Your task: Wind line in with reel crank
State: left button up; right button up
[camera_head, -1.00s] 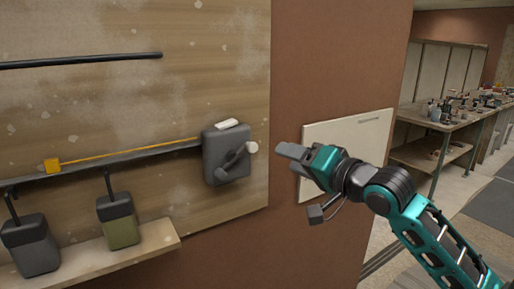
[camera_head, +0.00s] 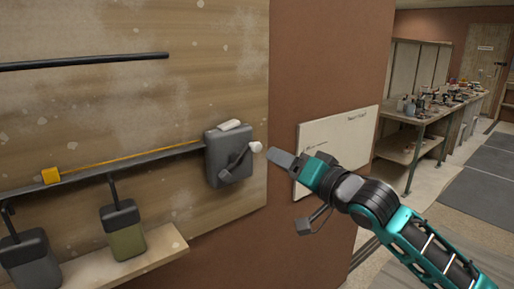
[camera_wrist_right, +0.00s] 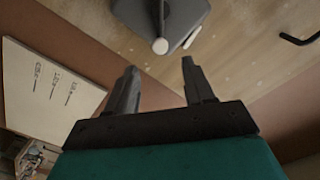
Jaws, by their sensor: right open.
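A dark grey reel box (camera_head: 222,155) is fixed to the wooden board, with a yellow line (camera_head: 125,157) running left from it to a yellow-orange block (camera_head: 51,176). Its crank (camera_head: 238,165) ends in a white knob (camera_head: 257,147) at upper right. My right gripper (camera_head: 274,157) is just right of the knob in the head view. In the right wrist view my right gripper (camera_wrist_right: 160,80) is open and empty, its fingers apart, with the reel (camera_wrist_right: 182,20) and knob (camera_wrist_right: 160,46) beyond the fingertips. My left gripper is not in view.
A dark bar (camera_head: 85,61) is on the board above the line. Two canisters, one grey (camera_head: 30,265) and one olive (camera_head: 126,240), are at the lower left by a wooden ledge (camera_head: 165,240). A white panel (camera_head: 340,140) is on the brown wall behind my right arm. A workbench (camera_head: 425,125) stands far right.

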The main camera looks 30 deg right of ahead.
aim_at(258, 149)
jog(key=w, duration=0.6)
jog(key=w+p, duration=0.1)
jog(key=w, duration=0.3)
jog(key=shift+a, duration=0.4)
jog(key=shift+c, duration=0.2)
grip_shut()
